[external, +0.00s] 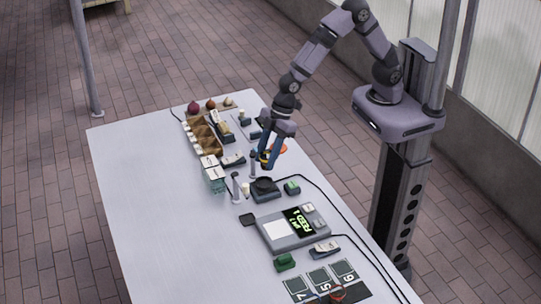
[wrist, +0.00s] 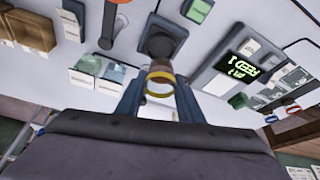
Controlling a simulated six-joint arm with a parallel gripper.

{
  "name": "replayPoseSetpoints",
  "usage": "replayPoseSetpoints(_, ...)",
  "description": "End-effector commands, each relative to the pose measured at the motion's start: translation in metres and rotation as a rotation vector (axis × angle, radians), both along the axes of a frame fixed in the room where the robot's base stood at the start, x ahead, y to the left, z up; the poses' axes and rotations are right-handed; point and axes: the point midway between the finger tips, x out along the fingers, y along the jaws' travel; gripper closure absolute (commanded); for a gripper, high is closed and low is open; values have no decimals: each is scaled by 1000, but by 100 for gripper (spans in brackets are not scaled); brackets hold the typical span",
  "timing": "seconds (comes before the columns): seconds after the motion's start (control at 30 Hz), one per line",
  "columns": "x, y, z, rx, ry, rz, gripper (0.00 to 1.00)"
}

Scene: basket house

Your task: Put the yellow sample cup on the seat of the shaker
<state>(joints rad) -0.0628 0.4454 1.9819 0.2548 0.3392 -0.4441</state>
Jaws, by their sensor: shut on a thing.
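The yellow sample cup (wrist: 160,75) is between the two blue fingers of my gripper (wrist: 159,88) in the wrist view, its yellow rim facing the camera. In the external view my gripper (external: 267,162) points down above the table, with a bit of yellow (external: 264,155) showing between its fingers. A dark grey device with a round black top, which looks like the shaker (external: 264,187), stands just nearer the camera than my gripper. In the wrist view the shaker (wrist: 160,42) lies just beyond the cup. The cup is apart from it, though its height above the table is hard to judge.
A grey unit with a green display (external: 290,229) stands beside the shaker. Black cables run along the right edge. The table's left part (external: 150,210) is clear.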

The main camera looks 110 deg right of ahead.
Motion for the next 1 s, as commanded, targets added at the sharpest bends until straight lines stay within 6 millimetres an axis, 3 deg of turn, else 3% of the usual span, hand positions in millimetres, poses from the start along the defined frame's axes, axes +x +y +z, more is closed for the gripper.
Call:
replayPoseSetpoints(0.13,9,-1,4,0,0,-15,88)
replayPoseSetpoints(0.47,9,-1,2,0,1,-21,88)
replayPoseSetpoints(1.0,9,-1,-27,1,1,-21,88)
